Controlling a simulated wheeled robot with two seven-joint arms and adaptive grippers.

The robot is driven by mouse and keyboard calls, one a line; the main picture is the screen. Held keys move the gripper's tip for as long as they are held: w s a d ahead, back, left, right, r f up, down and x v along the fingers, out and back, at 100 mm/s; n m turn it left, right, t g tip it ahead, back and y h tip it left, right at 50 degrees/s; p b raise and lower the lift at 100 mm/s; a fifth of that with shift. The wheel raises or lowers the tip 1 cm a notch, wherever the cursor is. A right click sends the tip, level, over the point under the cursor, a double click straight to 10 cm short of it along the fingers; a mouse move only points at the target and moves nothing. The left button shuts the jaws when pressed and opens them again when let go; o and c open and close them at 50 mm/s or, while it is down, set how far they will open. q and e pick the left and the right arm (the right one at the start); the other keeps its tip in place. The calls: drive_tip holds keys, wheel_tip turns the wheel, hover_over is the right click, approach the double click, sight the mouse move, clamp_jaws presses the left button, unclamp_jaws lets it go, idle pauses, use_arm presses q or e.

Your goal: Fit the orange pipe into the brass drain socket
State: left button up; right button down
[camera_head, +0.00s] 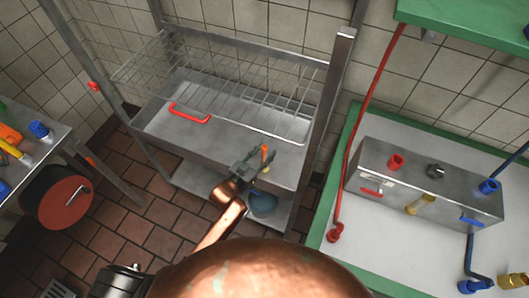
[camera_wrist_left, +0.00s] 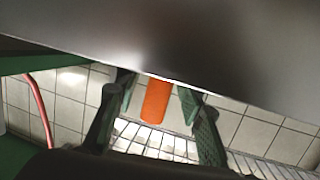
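The orange pipe (camera_head: 265,152) stands roughly upright at the metal bench's front, between the fingers of my left gripper (camera_head: 261,160). It also shows in the left wrist view (camera_wrist_left: 155,102), between the two green-grey fingers of that gripper (camera_wrist_left: 158,105). The fingers are spread, with a gap on each side of the pipe. A grey metal surface (camera_wrist_left: 210,45) hides the pipe's other end there. A small yellow patch (camera_head: 266,170) shows just below the pipe in the head view; I cannot tell whether it is the brass drain socket. My right gripper is not in view.
The metal bench (camera_head: 165,122) has a wire rack (camera_head: 255,110) and a red handle (camera_head: 190,113). A blue bucket (camera_head: 263,204) sits beneath. On the right, a green-edged table (camera_head: 322,238) carries a metal box (camera_head: 375,155) with coloured fittings. A brass fitting (camera_head: 512,281) lies at lower right.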

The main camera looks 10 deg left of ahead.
use_arm(q)
drive_tip(key=p+v, duration=0.2)
drive_tip(key=v, duration=1)
